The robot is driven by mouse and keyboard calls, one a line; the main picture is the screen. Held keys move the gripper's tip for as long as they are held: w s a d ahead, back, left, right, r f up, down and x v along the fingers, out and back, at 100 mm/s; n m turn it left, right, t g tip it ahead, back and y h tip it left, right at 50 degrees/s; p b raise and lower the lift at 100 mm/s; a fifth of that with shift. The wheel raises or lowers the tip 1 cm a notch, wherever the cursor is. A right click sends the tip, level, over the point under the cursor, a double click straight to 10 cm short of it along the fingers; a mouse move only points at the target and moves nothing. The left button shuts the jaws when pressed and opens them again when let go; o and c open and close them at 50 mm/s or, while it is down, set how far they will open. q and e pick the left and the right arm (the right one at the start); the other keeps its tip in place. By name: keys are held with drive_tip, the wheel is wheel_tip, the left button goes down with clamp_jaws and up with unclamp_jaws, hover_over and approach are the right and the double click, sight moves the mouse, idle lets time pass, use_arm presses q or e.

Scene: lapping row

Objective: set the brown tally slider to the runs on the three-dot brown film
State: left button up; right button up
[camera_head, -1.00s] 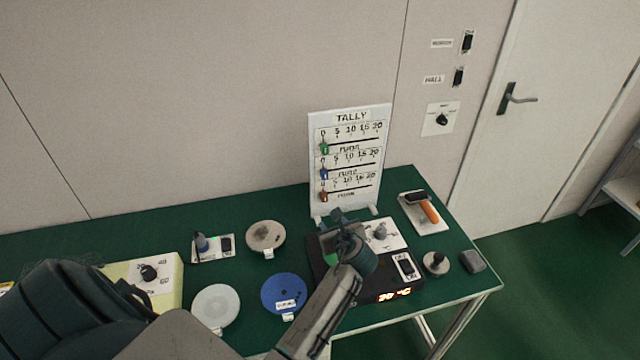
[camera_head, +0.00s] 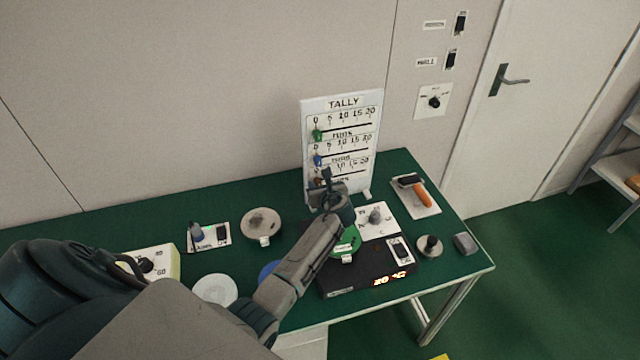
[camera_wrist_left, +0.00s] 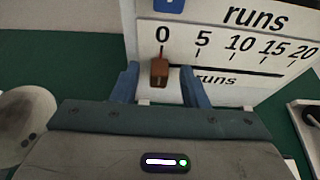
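The white tally board (camera_head: 309,104) stands upright at the back of the bench, with three slider rows. The brown slider (camera_wrist_left: 160,71) is at 0 on the bottom row in the left wrist view. My left gripper (camera_wrist_left: 160,87) is open, one blue finger on each side of the slider, with gaps visible. In the head view my left gripper (camera_head: 327,180) is at the board's lower left and hides most of the brown slider. The green slider (camera_head: 318,134) and blue slider (camera_head: 318,160) also sit at 0. I cannot make out a three-dot brown film.
A black unit (camera_head: 345,285) with a lit display and a green disc (camera_head: 346,243) stands below my arm. A grey-brown disc (camera_head: 261,223), pale disc (camera_head: 214,290) and partly hidden blue disc (camera_head: 267,270) lie left. An orange-handled tool (camera_head: 421,194) lies right of the board.

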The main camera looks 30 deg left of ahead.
sight(340, 175)
use_arm(q)
drive_tip(key=shift+w+a+f, duration=0.1)
drive_tip(key=shift+a+f, duration=0.05)
drive_tip(key=shift+a, duration=0.05)
drive_tip(key=shift+c, duration=0.7)
clamp_jaws()
drive_tip(key=w+d+b, duration=0.1)
drive_tip(key=w+d, duration=0.1)
drive_tip(key=w, duration=0.1)
drive_tip(key=w+d+b, duration=0.2)
drive_tip(key=w+d, duration=0.1)
drive_tip(key=shift+w+d, duration=0.1)
drive_tip(key=shift+d, duration=0.1)
drive_tip(key=shift+o, duration=0.7)
unclamp_jaws()
